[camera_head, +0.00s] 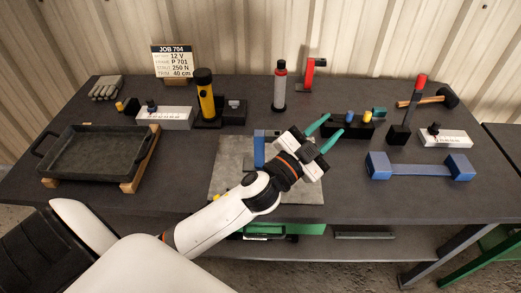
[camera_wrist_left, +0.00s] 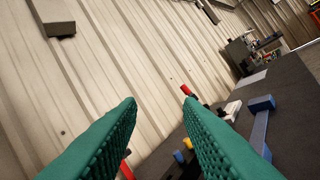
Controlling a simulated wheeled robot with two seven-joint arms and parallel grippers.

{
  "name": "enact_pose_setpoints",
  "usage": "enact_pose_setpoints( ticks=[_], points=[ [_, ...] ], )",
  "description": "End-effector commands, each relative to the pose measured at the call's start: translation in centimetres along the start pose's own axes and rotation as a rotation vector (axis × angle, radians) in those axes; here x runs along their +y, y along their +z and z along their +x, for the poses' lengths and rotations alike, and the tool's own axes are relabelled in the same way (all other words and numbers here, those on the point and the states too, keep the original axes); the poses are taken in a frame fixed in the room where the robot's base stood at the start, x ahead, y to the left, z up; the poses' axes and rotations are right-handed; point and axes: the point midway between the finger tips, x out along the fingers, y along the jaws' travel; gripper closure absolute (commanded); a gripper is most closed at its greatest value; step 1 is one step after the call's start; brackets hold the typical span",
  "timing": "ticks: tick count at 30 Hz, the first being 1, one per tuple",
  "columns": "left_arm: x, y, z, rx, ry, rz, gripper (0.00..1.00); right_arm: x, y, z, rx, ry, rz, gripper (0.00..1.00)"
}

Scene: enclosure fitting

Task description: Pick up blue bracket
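A blue bracket (camera_head: 420,171), a bar with a block at each end, lies on the right part of the dark table. It also shows at the right of the left wrist view (camera_wrist_left: 260,130). A second blue piece (camera_head: 259,150) stands upright on the grey plate, partly hidden behind my left wrist. My left gripper (camera_head: 328,132) has green fingers spread apart with nothing between them. It is above the table, left of the blue bracket and apart from it. The open fingers also show in the left wrist view (camera_wrist_left: 161,103). My right gripper is not in view.
A black tray (camera_head: 75,178) rests on wooden strips at left. Along the back stand a yellow-black flashlight (camera_head: 206,95), a grey-red bottle (camera_head: 279,86) and a red clamp-like piece (camera_head: 309,73). A red-handled tool (camera_head: 417,92) and a hammer (camera_head: 430,100) are at back right.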

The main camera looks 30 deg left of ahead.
Motion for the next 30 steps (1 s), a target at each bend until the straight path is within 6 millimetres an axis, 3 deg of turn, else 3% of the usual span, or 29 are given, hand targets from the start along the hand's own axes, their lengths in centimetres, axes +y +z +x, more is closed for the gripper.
enact_pose_setpoints(
  ticks=[1, 3, 6, 8, 11, 14, 16, 20, 24, 27, 30],
  points=[
    [-0.2, 2.4, 1.3, -0.134, -0.041, 0.068, 0.67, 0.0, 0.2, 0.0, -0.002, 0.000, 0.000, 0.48],
    [-1.4, 5.4, 2.2, -0.313, -0.125, 0.162, 0.67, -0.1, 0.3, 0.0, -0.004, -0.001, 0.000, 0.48],
    [-3.7, 8.2, 2.6, -0.530, -0.287, 0.309, 0.67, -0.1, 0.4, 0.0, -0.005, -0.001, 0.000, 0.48],
    [-5.2, 8.9, 2.3, -0.634, -0.406, 0.404, 0.67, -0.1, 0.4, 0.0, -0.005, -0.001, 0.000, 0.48],
    [-7.4, 8.2, 1.5, -0.751, -0.637, 0.569, 0.67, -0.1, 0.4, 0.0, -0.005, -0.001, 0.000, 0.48],
    [-8.3, 5.4, 0.7, -0.788, -0.896, 0.740, 0.67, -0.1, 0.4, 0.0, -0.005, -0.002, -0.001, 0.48],
    [-7.9, 2.5, 0.1, -0.760, -1.088, 0.856, 0.67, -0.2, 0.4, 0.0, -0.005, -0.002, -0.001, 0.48],
    [-4.0, -3.6, -0.8, -0.579, -1.441, 1.046, 0.67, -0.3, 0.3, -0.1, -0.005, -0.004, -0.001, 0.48],
    [3.2, -8.7, -2.0, -0.254, -1.744, 1.167, 0.67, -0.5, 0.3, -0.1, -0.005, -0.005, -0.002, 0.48],
    [8.1, -10.5, -3.0, -0.031, -1.877, 1.195, 0.67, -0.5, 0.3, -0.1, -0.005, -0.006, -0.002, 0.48],
    [11.4, -11.2, -3.8, 0.131, -1.952, 1.196, 0.67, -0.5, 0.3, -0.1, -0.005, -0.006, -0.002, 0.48]
  ],
)
